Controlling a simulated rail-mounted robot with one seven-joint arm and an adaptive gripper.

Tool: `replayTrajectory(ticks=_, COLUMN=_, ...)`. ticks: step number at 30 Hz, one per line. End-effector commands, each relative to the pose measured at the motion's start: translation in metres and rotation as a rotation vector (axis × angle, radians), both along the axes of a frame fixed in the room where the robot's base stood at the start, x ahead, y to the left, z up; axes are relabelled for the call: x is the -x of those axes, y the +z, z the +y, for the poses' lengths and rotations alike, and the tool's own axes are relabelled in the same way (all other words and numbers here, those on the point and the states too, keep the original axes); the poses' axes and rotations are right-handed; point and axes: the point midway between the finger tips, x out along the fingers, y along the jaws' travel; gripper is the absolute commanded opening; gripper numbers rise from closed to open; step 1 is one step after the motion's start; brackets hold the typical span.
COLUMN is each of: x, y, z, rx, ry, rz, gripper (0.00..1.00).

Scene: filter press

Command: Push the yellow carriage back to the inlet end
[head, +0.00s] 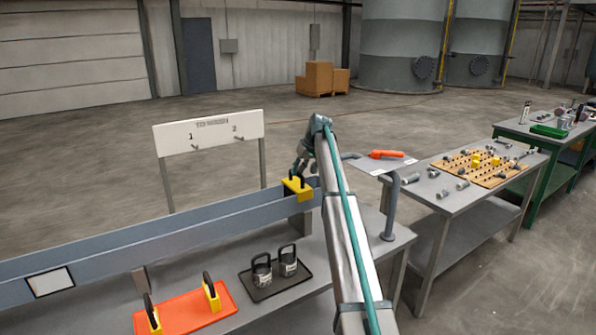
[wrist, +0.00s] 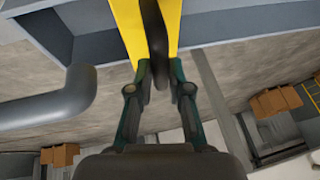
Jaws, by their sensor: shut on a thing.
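The yellow carriage (head: 297,188) sits on the long blue-grey rail (head: 150,240), near the rail's right end in the head view. It carries a dark upright handle. In the wrist view the yellow carriage (wrist: 175,25) is at the top, with its black handle (wrist: 155,45) between my fingers. My gripper (wrist: 158,75) is shut on that handle. In the head view my gripper (head: 298,170) is at the carriage, partly hidden by my arm. Which end of the rail is the inlet is not marked legibly.
An orange tray (head: 185,312) with yellow handled blocks and a dark tray (head: 275,275) with two handled weights stand in front of the rail. A white board (head: 210,132) with pegs stands behind it. A curved grey pipe (head: 390,205) rises right of the rail.

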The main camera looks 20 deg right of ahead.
Motion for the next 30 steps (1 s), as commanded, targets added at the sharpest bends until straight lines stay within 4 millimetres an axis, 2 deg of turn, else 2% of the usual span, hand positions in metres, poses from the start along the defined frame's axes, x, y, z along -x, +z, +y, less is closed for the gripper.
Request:
replayTrajectory(ticks=7, x=-0.001, y=0.001, z=0.000, rx=0.000, ry=0.000, rz=-0.003, gripper=0.00)
replayTrajectory(ticks=8, x=-0.001, y=0.001, z=0.001, rx=-0.001, ry=0.001, rz=-0.003, gripper=0.23)
replayTrajectory(ticks=12, x=0.000, y=0.001, z=0.000, rx=-0.001, ry=0.001, rz=-0.002, gripper=0.43)
replayTrajectory(ticks=23, x=0.001, y=0.003, z=-0.001, rx=0.000, ry=0.000, rz=-0.001, gripper=0.43)
replayTrajectory(ticks=26, x=0.004, y=0.011, z=-0.003, rx=0.000, ry=0.000, rz=-0.001, gripper=0.43)
replayTrajectory(ticks=30, x=0.011, y=0.031, z=-0.009, rx=0.000, ry=0.000, rz=-0.002, gripper=0.43)
